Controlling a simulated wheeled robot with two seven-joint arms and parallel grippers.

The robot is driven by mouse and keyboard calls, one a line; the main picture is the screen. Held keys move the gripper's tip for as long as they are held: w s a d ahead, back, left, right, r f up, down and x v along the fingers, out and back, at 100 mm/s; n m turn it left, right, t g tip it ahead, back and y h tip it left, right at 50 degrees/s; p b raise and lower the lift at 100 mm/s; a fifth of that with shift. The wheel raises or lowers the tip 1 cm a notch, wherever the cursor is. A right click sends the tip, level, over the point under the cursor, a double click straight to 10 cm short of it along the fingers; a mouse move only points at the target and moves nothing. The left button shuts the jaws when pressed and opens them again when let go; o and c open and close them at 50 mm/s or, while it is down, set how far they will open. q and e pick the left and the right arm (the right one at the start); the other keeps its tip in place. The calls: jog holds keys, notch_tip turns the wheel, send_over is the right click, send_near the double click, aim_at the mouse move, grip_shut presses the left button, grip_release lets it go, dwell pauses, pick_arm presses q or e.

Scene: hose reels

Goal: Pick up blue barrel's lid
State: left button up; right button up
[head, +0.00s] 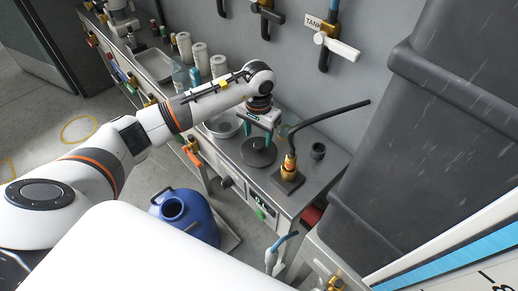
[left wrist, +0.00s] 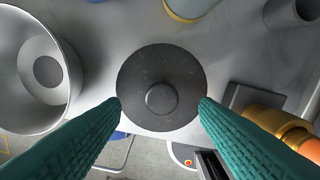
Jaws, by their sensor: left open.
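The blue barrel (head: 188,214) stands on the floor in front of the counter, its round top opening uncovered. A black round lid with a central knob (head: 258,152) lies flat on the metal counter. In the left wrist view the lid (left wrist: 161,86) sits between the fingers, knob facing the camera. My left gripper (head: 262,134) is open above the lid, its teal fingers pointing down at either side. I cannot tell whether the fingertips touch it. My right gripper is not in view.
A metal bowl (left wrist: 32,70) lies left of the lid. A brass valve with a black lever (head: 290,168) stands right of it, close to the fingers. A small dark cup (head: 318,151) is farther right. Bottles and white canisters (head: 201,58) stand along the counter's back. A large grey tank (head: 430,120) is at right.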

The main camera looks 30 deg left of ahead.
aim_at(258, 145)
pick_arm(q)
notch_tip(258, 145, down, 4)
jog(key=shift+s+f+p, duration=0.1)
jog(key=shift+s+p, duration=0.05)
jog(key=shift+p, duration=0.25)
jog(key=c, duration=1.1)
